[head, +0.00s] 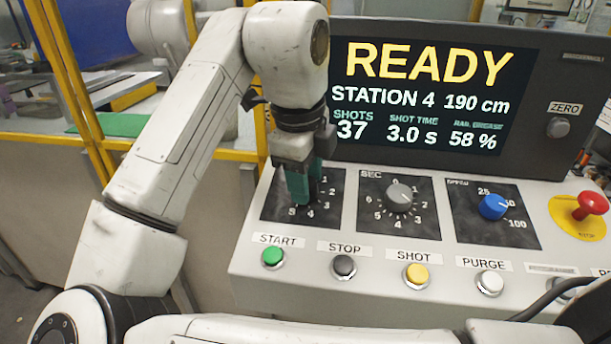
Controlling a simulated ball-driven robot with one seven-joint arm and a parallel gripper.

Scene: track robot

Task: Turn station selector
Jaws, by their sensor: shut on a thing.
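The station selector's black dial plate (329,212) is the leftmost of three dials on the sloped control panel. Numbers 1, 2, 4 and 5 show around it. My gripper (303,190) points down over this dial, its green-tipped fingers shut on the knob. The knob itself is hidden behind the fingers, so I cannot see where it points. The display (430,95) reads READY, STATION 4, 190 cm, SHOTS 37, SHOT TIME 3.0 s and 58 %.
To the right are a grey SEC knob (399,197) and a blue knob (493,206). START (272,256), STOP (343,266), SHOT (415,275) and PURGE (490,283) buttons line the front. A red mushroom button (592,204) is at far right. Yellow frames (75,90) stand behind my arm.

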